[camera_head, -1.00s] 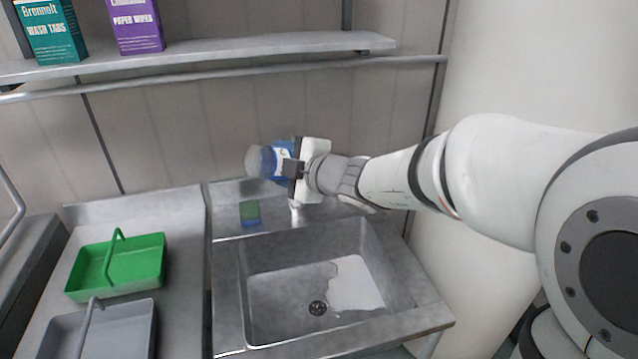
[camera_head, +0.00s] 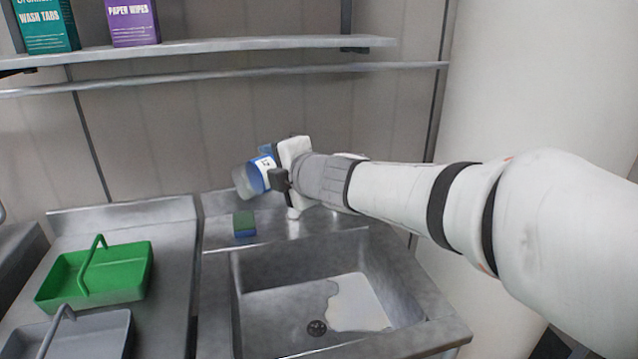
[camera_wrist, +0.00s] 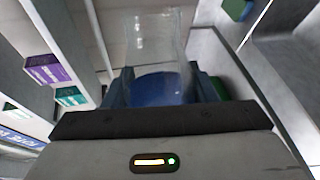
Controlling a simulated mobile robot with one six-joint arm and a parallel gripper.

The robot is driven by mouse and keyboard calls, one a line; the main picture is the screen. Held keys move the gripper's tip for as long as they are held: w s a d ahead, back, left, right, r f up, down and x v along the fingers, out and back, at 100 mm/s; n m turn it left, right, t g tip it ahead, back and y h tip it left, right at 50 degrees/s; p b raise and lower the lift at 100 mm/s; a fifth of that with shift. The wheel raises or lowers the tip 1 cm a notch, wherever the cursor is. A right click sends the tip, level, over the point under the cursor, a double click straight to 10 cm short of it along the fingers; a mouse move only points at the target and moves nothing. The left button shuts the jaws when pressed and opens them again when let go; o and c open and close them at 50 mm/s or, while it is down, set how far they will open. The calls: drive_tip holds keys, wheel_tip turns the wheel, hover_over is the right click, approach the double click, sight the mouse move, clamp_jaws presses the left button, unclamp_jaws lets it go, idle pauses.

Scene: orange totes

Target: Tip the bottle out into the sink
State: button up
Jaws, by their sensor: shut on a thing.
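The bottle has a blue label (camera_head: 262,172) and a clear, cloudy end (camera_head: 243,182). My gripper (camera_head: 277,172) is shut on it. The bottle leans, with its clear end pointing left and slightly down, above the back ledge behind the sink. In the wrist view, the clear bottle (camera_wrist: 155,45) stands out from between the fingers, with blue near its held part. The metal sink (camera_head: 290,256) lies below and in front, to the right of the bottle. A pale, irregular patch (camera_head: 358,303) lies on its floor beside the drain (camera_head: 317,328).
A green and blue sponge (camera_head: 244,224) lies on the ledge below the bottle. A green caddy (camera_head: 120,285) and a grey caddy (camera_head: 100,340) stand on the left counter. A shelf (camera_head: 220,47) with a teal box (camera_head: 46,28) and a purple box (camera_head: 133,22) runs above.

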drive_tip(key=shift+f+n+b, duration=0.5)
drive_tip(key=shift+f+b, duration=0.1)
drive_tip(key=shift+b, duration=0.35)
drive_tip(key=a+f+n+b, duration=0.1)
drive_tip(key=b, duration=0.2)
drive_tip(key=shift+s+t, duration=0.3)
drive_tip(key=shift+s, duration=0.05)
drive_tip(key=f+n+t+b, duration=0.1)
drive_tip(key=n+b, duration=0.3)
drive_tip(key=b, duration=0.2)
drive_tip(key=f+n+t+h+b, duration=0.1)
drive_tip(key=f+n+b, duration=0.1)
drive_tip(key=n+b, duration=0.2)
drive_tip(key=a+f+n+t+b, duration=0.1)
drive_tip(key=n+b, duration=0.3)
drive_tip(key=b, duration=0.6)
drive_tip(key=shift+s+f+t+h, duration=0.25)
drive_tip(key=shift+f+t+h, duration=0.2)
drive_tip(key=shift+f, duration=0.25)
drive_tip(key=shift+n, duration=0.3)
